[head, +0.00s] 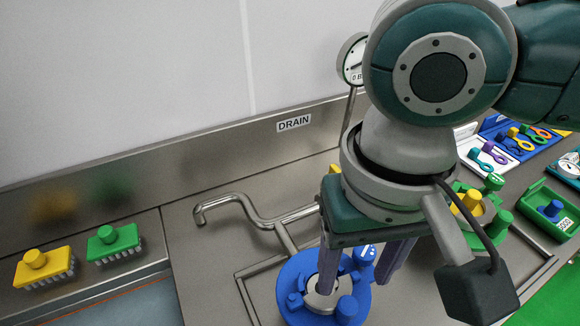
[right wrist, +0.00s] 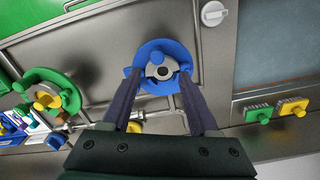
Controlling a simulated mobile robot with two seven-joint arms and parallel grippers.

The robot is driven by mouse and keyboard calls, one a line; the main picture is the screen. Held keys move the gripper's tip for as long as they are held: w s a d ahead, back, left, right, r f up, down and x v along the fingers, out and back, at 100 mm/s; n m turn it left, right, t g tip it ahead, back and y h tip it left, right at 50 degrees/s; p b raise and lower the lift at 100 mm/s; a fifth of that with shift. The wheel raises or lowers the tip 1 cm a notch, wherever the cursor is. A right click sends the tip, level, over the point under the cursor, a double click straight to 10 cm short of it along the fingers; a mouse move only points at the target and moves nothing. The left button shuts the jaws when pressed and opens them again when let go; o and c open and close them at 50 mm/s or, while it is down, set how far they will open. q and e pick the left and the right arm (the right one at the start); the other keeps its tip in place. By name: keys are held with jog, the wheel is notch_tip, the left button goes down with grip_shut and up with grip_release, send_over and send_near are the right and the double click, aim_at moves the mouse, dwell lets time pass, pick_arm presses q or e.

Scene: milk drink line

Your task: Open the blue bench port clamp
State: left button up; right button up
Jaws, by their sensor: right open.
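The blue bench port clamp (head: 284,284) is a blue round body on the steel bench at the bottom centre, with a grey metal centre and several blue knobs. In the right wrist view the blue clamp (right wrist: 160,52) lies at the top centre, straight between my fingers. My right gripper (head: 354,280) is open and points down over the clamp. In the right wrist view the right gripper (right wrist: 160,76) has its fingers spread to either side of the clamp's centre. I cannot tell whether they touch it. My left gripper is not in view.
A bent steel pipe (head: 240,204) runs behind the clamp. A green clamp (head: 500,222) with a yellow knob stands to the right, beside a green box (head: 541,218). Yellow (head: 42,268) and green (head: 113,243) brushes lie at left. A gauge (head: 351,58) stands behind my arm.

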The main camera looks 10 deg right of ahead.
aim_at(349, 307)
jog(key=f, duration=0.6)
jog(key=f+b, duration=0.1)
jog(key=f, duration=0.2)
jog(key=shift+s+d+f, duration=0.15)
jog(key=shift+d+f, duration=0.05)
jog(key=shift+d, duration=0.1)
grip_shut()
dwell(1.0)
